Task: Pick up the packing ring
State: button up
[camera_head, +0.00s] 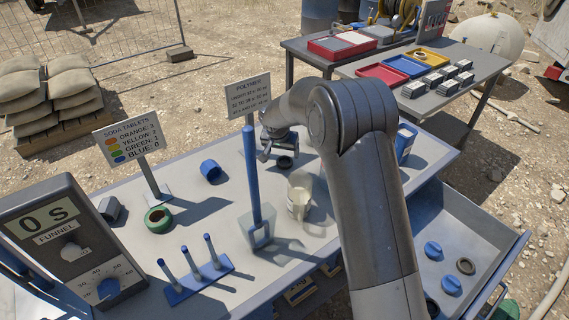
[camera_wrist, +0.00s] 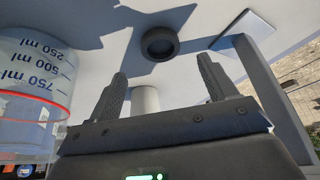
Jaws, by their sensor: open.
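A dark ring, which looks like the packing ring (camera_head: 286,167), lies flat on the grey worktable beside my gripper (camera_head: 264,153). In the wrist view the dark ring (camera_wrist: 160,55) shows beyond and between the fingertips of my gripper (camera_wrist: 162,72). The fingers are spread and empty, apart from the ring. A second dark ring (camera_head: 466,272) lies in the open drawer at the right. I cannot tell from the frames whether the two rings are alike.
A clear measuring jug (camera_head: 299,205) stands close to my gripper; it also shows in the wrist view (camera_wrist: 30,95).

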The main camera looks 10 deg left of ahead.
aim_at(285, 163)
jog(key=shift+x, duration=3.35)
jog(key=shift+c, duration=0.3)
jog(key=c, duration=1)
